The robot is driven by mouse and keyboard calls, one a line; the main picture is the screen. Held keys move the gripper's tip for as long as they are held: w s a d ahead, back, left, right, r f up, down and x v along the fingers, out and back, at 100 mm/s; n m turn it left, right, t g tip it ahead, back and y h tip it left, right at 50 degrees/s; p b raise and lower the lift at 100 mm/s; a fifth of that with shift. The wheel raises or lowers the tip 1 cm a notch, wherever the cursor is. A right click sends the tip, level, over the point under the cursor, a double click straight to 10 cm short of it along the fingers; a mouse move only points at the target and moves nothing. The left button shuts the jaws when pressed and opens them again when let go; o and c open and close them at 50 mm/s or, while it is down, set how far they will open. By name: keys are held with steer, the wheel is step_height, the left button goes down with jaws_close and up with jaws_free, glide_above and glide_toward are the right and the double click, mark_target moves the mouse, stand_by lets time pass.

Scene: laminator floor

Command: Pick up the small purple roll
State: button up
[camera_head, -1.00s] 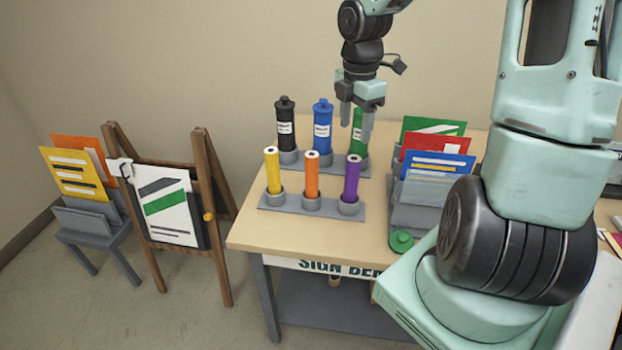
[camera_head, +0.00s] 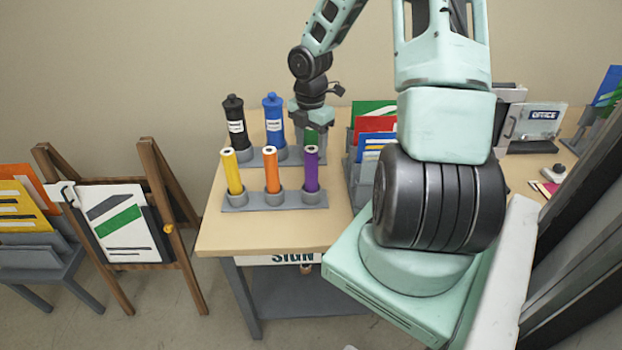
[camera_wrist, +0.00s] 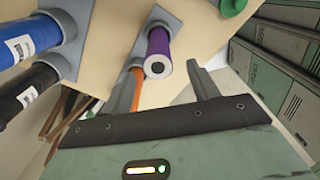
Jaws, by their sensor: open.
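The small purple roll (camera_head: 311,169) stands upright in the right cup of the front grey holder (camera_head: 240,204) on the table. In the wrist view the purple roll (camera_wrist: 158,54) shows its open end towards the camera, a little beyond and between the two fingers. My gripper (camera_wrist: 168,90) is open and empty. In the head view my gripper (camera_head: 311,120) is above and behind the purple roll, near the green bottle, with its fingers partly hidden. I see no contact with the roll.
Yellow (camera_head: 231,171) and orange (camera_head: 272,170) rolls stand left of the purple one. Black (camera_head: 235,122) and blue (camera_head: 273,118) bottles and a green bottle (camera_head: 312,138) stand behind. Card files (camera_head: 374,125) are close on the right. The table front (camera_head: 270,238) is clear.

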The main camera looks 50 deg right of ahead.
mark_target(311, 148)
steer(key=shift+d+f+p, duration=0.15)
steer(key=shift+f+p, duration=0.05)
steer(key=shift+f, duration=1.3)
steer(key=shift+d+f+p, duration=0.1)
steer(key=shift+f+p, duration=0.05)
steer(key=shift+f, duration=1.3)
steer(key=shift+w, duration=0.1)
jaws_close()
steer(key=shift+r, duration=0.1)
